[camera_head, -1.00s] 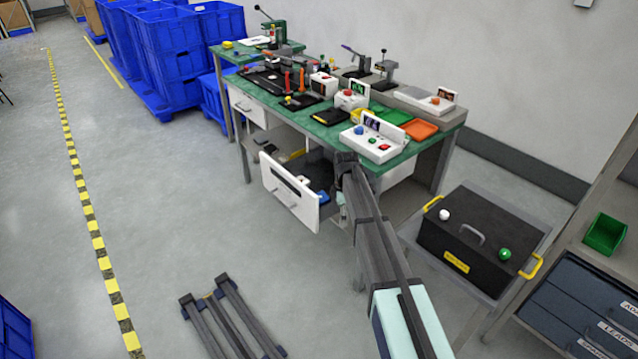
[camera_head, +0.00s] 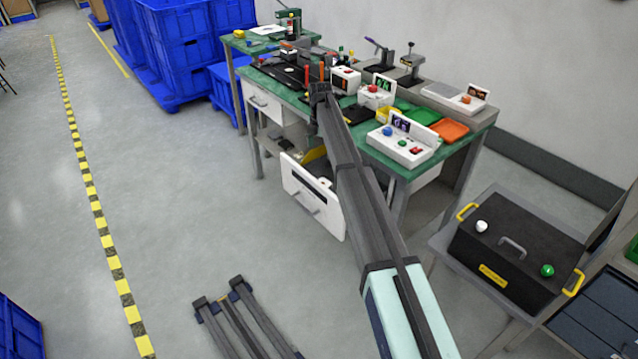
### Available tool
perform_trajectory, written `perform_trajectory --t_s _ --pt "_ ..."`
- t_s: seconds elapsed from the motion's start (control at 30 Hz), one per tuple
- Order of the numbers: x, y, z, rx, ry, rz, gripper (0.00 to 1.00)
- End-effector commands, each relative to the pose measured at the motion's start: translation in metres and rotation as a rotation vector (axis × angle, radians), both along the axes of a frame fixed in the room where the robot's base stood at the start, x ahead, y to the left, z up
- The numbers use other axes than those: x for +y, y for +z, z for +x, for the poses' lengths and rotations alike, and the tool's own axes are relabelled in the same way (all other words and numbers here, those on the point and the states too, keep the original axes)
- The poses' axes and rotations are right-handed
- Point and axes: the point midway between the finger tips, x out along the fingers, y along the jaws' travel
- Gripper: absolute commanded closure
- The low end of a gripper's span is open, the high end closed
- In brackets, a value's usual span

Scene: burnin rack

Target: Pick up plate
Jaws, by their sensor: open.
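No item can be singled out with certainty as the plate. A flat black panel (camera_head: 284,72) lies on the left part of the green workbench (camera_head: 398,165), and small parts stand near it. The open white-fronted drawer (camera_head: 312,202) under the bench is partly covered by my arm, so its contents hardly show. My arm reaches up over the drawer to the bench front, its dark elbow before the bench top. My gripper cannot be made out and seems hidden behind the arm.
Test boxes with buttons (camera_head: 403,146), a green tray (camera_head: 424,115) and an orange tray (camera_head: 449,130) fill the bench's right side. A black case (camera_head: 513,251) with yellow handles stands at right. Blue crates (camera_head: 180,48) are stacked behind left.

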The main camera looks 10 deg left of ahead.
Motion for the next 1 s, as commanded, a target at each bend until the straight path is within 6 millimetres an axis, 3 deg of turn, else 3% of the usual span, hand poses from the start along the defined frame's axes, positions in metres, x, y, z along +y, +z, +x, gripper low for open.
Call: perform_trajectory --t_s 0.5,1.0 --pt "-0.001 -0.096 -0.001 0.001 -0.004 0.000 0.06" --pt "-0.001 -0.132 0.000 0.001 -0.004 0.000 0.06"
